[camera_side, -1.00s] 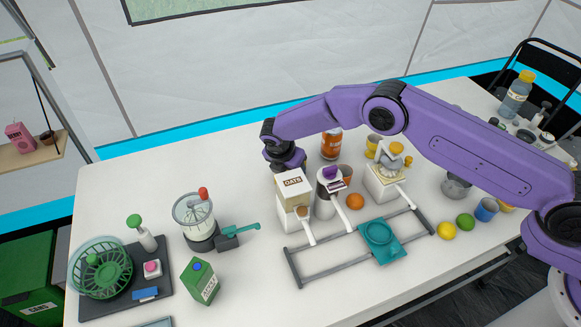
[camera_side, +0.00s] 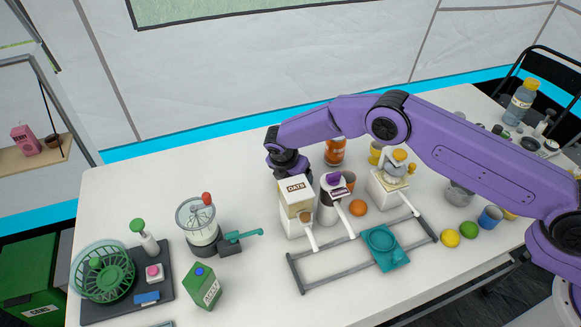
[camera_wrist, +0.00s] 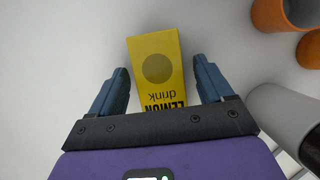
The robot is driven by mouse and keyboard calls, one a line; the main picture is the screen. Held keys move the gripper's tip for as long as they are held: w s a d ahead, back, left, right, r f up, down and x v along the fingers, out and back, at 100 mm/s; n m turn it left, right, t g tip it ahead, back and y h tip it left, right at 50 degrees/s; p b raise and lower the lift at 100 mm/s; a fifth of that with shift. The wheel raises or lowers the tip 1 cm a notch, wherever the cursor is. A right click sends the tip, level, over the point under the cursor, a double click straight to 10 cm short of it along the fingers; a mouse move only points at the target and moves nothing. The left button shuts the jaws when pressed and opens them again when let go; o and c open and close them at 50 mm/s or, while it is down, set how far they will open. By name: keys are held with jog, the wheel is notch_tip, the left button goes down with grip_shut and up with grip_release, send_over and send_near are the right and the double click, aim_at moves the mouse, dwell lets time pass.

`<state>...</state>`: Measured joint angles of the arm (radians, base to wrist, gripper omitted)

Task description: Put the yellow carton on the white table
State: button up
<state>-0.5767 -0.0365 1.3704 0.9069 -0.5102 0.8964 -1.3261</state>
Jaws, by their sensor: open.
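The yellow carton (camera_wrist: 156,70), marked "LEMON drink", shows in the wrist view between the two fingers of my gripper (camera_wrist: 158,88). The fingers are open, with a gap on both sides of the carton. The carton is over the white surface of the table (camera_wrist: 60,40). In the side view my gripper (camera_side: 288,165) is behind the oats dispenser, and its fingertips and the carton are hidden there. The white table (camera_side: 140,190) fills most of the side view.
The oats dispenser (camera_side: 297,205) and a second dispenser (camera_side: 331,200) stand close in front of my gripper. An orange-brown bottle (camera_side: 335,152) is to its right. A green carton (camera_side: 202,287) and a blender (camera_side: 199,225) stand left. The table's back left is clear.

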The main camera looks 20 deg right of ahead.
jog(key=v, duration=1.7)
jog(key=shift+s+r, duration=0.2)
jog(key=shift+r, duration=0.1)
jog(key=s+d+r+m+g+y, duration=0.1)
jog(key=s+d+r+m, duration=0.4)
jog(key=s+d, duration=0.5)
jog(key=s+d+r+m+g+y, duration=0.1)
jog(key=s+d+r+m, duration=0.4)
jog(key=s+d, duration=0.6)
jog(key=s+r+y, duration=0.1)
jog(key=s, duration=0.4)
jog(key=shift+s+d, duration=0.2)
jog(key=shift+d, duration=0.05)
jog(key=s+d+m, duration=0.1)
jog(key=s+d, duration=0.2)
jog(key=s+d+f+m, duration=0.1)
jog(key=s+d, duration=0.2)
jog(key=s, duration=0.1)
jog(key=s+d+m+y, duration=0.1)
jog(key=s+d, duration=0.2)
jog(key=shift+s+d+f+g, duration=0.2)
jog(key=shift+s+f+g, duration=0.1)
jog(key=shift+g, duration=0.1)
